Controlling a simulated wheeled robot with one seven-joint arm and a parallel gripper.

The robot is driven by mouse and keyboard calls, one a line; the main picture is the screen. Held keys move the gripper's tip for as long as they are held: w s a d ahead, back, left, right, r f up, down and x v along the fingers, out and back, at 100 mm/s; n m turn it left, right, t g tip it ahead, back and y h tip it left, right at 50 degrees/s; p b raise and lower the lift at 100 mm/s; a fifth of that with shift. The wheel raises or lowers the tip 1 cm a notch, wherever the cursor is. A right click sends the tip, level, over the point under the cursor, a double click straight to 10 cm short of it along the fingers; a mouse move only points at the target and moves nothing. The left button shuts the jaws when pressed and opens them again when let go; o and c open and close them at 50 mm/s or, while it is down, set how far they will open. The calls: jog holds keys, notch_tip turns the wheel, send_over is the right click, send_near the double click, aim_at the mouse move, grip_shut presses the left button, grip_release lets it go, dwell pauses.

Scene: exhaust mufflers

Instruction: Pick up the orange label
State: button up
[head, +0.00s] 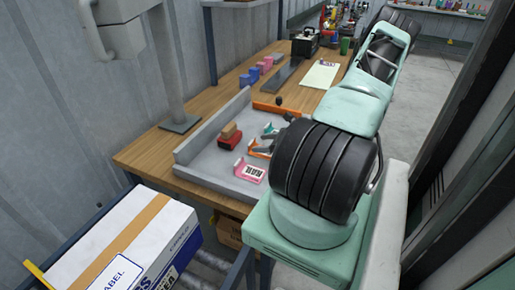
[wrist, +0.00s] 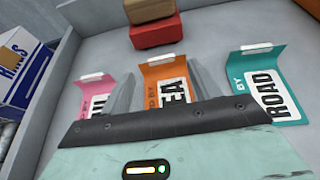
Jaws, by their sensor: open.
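The orange label (wrist: 158,73) lies in the grey tray between a pink label (wrist: 97,84) on the left and a teal label (wrist: 243,65) on the right. It has a white strip along its far edge and large black letters on a white patch, partly hidden by my gripper. My gripper (wrist: 165,72) is open and empty, its two grey fingers on either side of the orange label in the picture. I cannot tell their height above it. In the head view the orange label (head: 261,149) is small and partly covered, behind the pink label (head: 250,172).
A red block (wrist: 157,30) with a brown block (wrist: 149,9) on it stands just beyond the orange label. The grey tray (head: 213,182) has raised walls and sits on a wooden bench (head: 147,152). A large white carton (head: 125,240) stands at the front left.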

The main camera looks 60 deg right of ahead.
aim_at(255, 143)
jog(key=shift+p+x, duration=0.45)
jog(key=shift+x, duration=1.55)
jog(key=shift+d, duration=0.15)
jog(key=c, duration=1.1)
jog(key=shift+o, duration=0.2)
jog(key=shift+r, duration=0.1)
notch_tip(255, 143, up, 10)
jog(key=b, duration=0.1)
